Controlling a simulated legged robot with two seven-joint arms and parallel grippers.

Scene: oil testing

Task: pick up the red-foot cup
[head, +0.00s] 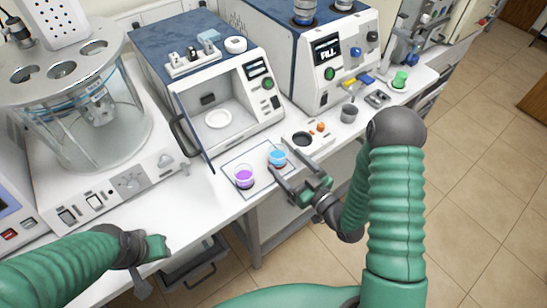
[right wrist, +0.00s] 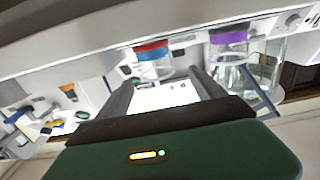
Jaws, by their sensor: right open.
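The red-foot cup (head: 277,158) holds blue liquid and stands at the right of a pale square mat (head: 262,183) near the bench's front edge. In the right wrist view, which looks inverted, the cup (right wrist: 153,62) shows its red foot at the top and a blue band below. My right gripper (head: 284,164) is open, with its two fingers spread toward the cup from the front right. The cup lies about between the fingertips, and contact cannot be told. My left gripper (head: 155,247) is low at the bench's front edge, and its fingers are not clear.
A purple cup (head: 244,177) stands on the mat, left of the red-foot cup. A white oven-like device (head: 218,118) with its door open is behind. A glass vessel machine (head: 95,120) fills the left.

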